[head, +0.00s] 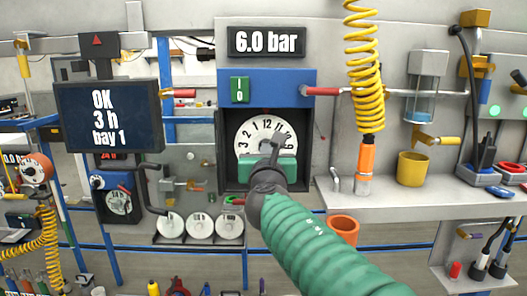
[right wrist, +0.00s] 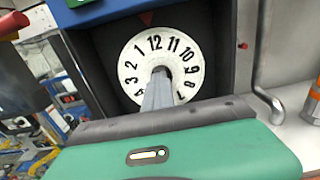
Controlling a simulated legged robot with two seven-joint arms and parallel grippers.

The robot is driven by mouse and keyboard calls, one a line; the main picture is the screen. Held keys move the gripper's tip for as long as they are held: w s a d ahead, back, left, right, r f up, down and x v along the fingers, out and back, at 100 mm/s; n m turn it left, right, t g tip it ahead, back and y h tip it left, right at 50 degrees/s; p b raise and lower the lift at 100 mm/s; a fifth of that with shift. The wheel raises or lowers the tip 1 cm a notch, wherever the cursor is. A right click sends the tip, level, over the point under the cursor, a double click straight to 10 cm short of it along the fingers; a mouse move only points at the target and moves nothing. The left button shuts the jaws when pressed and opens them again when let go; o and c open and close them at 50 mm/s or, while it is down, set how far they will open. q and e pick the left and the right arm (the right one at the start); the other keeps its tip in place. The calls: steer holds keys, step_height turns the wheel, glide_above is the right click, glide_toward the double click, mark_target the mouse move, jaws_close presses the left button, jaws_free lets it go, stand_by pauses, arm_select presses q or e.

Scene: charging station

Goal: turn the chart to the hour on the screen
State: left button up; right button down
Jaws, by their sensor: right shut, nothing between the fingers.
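The screen (head: 108,116) at the left in the head view reads "OK 3 h bay 1". The chart (head: 246,132) is a white round dial with black hour numbers, set in a dark recess under a blue panel. It also shows in the right wrist view (right wrist: 130,56), with 12 at the top, just under a red triangle mark (right wrist: 146,18), and 3 at the lower left. My right gripper (head: 275,143) is shut and empty, its fingertips in front of the chart's middle. They hide the hub, and I cannot tell whether they touch it. My left gripper is not in view.
A "6.0 bar" display (head: 266,41) hangs above. A yellow coiled hose (head: 366,75) hangs right of the recess. A shelf (head: 395,205) at the right carries a yellow cup (head: 411,170). Several white discs (head: 200,226) stand at the lower left.

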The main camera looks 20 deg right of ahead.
steer(key=shift+d+f, duration=0.1)
steer(key=shift+d, duration=0.15)
steer(key=shift+a, duration=0.15)
stand_by(0.8)
steer(key=c, duration=2.2)
jaws_free()
